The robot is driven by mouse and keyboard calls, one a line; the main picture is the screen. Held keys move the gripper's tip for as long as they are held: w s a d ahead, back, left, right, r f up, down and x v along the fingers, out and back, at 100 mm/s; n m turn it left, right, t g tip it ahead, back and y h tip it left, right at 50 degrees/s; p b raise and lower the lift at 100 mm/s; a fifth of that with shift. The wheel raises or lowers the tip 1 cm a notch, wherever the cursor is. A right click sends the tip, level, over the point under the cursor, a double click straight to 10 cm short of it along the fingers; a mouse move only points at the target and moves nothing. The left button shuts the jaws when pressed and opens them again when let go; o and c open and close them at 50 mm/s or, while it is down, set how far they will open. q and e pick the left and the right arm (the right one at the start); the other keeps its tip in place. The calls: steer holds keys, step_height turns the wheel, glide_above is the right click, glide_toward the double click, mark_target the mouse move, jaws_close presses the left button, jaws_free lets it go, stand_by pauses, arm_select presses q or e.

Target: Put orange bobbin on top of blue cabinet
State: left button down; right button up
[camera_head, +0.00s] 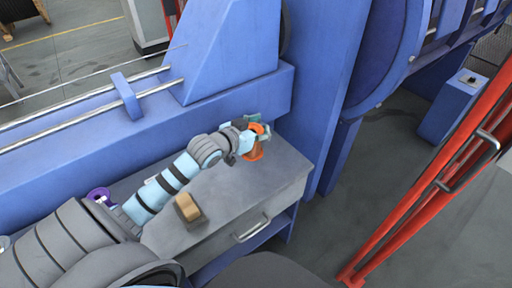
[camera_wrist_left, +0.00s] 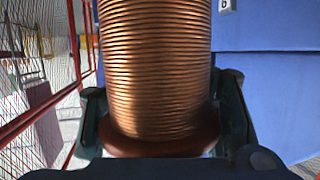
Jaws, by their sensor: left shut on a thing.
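The orange bobbin (camera_head: 256,149) stands roughly upright at the far end of the grey-topped drawer bench; I cannot tell whether its base touches the top. My left gripper (camera_head: 254,136) is shut on it from the left and hides part of it. In the left wrist view the bobbin (camera_wrist_left: 157,65) fills the middle, with copper wire wound on it and a brown flange near the fingers (camera_wrist_left: 162,118). A blue cabinet (camera_head: 452,108) with a small panel on top stands on the floor at the right. My right gripper is not in view.
A tan block (camera_head: 189,209) and a purple bobbin (camera_head: 99,194) are near my left arm on the bench (camera_head: 225,200). The blue machine (camera_head: 225,55) rises behind the bench. A red railing frame (camera_head: 430,185) crosses the right side. Grey floor lies between.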

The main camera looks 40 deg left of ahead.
arm_select(q)
step_height(320, 180, down, 9)
steer(key=b, duration=0.3)
steer(key=shift+f, duration=0.1)
steer(key=c, duration=1.2)
jaws_free()
steer(key=shift+c, duration=0.2)
steer(key=o, duration=0.6)
